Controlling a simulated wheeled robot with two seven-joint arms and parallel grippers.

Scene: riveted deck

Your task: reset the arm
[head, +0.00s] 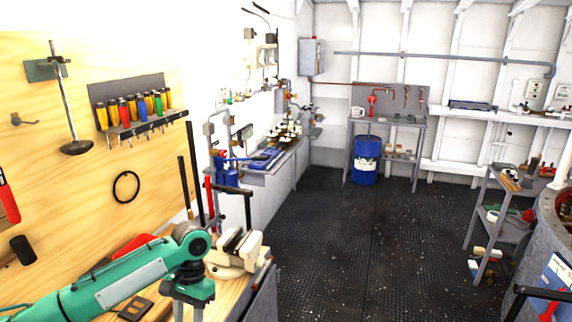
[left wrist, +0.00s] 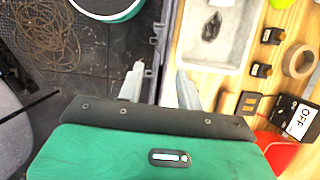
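My left arm, green with dark joints, reaches in from the lower left in the head view, over the wooden bench. My left gripper (head: 190,308) points down at the bench's front edge, left of the pale vise (head: 232,254). In the left wrist view its two grey fingers (left wrist: 160,86) are apart, with nothing between them. They hang over the edge of the wooden bench top (left wrist: 186,55). My right gripper is in neither view.
In the left wrist view a grey tray (left wrist: 244,50), a tape roll (left wrist: 299,61) and an OFF switch box (left wrist: 294,116) lie on the bench. A green-rimmed round container (left wrist: 105,8) stands left. In the head view, the dark floor (head: 350,235) is open mid-room; a grey cart (head: 497,210) stands right.

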